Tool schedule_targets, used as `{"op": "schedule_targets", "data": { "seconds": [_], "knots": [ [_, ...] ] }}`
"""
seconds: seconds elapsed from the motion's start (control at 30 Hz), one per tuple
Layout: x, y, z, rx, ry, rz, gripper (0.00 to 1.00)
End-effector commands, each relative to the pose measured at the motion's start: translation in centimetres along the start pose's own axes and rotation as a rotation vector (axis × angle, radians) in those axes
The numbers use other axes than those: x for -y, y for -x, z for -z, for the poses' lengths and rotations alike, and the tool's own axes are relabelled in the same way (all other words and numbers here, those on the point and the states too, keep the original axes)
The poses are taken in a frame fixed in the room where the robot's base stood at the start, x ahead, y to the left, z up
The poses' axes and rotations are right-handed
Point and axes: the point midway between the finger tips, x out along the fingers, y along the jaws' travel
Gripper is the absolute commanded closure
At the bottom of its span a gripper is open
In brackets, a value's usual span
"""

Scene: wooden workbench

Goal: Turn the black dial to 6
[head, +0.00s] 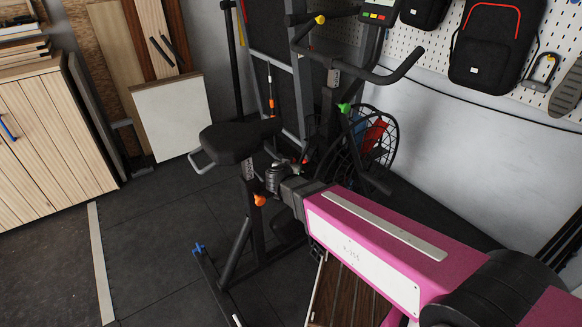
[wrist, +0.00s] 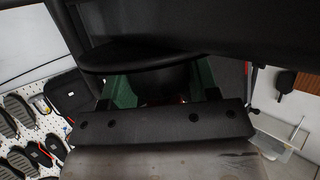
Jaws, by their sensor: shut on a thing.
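The exercise bike stands mid-floor in the head view, with a black seat (head: 240,140) and a dark frame. My gripper (wrist: 163,88) reaches in low beside the bike, just below and right of the seat. In the wrist view its jaws close on a dark part (wrist: 163,76) under a large black overhanging piece. I take this part to be the black dial, but its outline is mostly hidden. No numbers or pointer mark can be read, so its setting cannot be told.
An orange knob (head: 260,200) is on the bike frame below the seat. A green-tipped lever (head: 344,108) and a caged fan wheel (head: 378,140) are further right. A wooden cabinet (head: 50,145) stands at left. Dark floor (head: 150,240) is open between the cabinet and bike.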

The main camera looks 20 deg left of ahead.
Motion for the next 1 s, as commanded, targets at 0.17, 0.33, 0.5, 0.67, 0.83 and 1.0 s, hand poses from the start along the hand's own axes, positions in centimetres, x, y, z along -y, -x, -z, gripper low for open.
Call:
{"op": "schedule_targets", "data": {
  "seconds": [0.17,0.33,0.5,0.67,0.83,1.0],
  "knots": [
    [0.1,0.0,-0.1,0.003,0.000,0.002,0.68],
    [0.0,0.0,-0.1,0.002,0.000,0.002,0.20],
    [0.0,0.0,-0.1,0.001,0.000,0.001,0.20],
    [-0.1,1.1,0.0,0.001,0.000,0.002,0.20],
    [-0.2,4.1,0.0,0.001,0.000,0.004,0.20],
    [-0.1,7.3,0.0,0.001,0.001,0.004,0.20]
  ]
}}
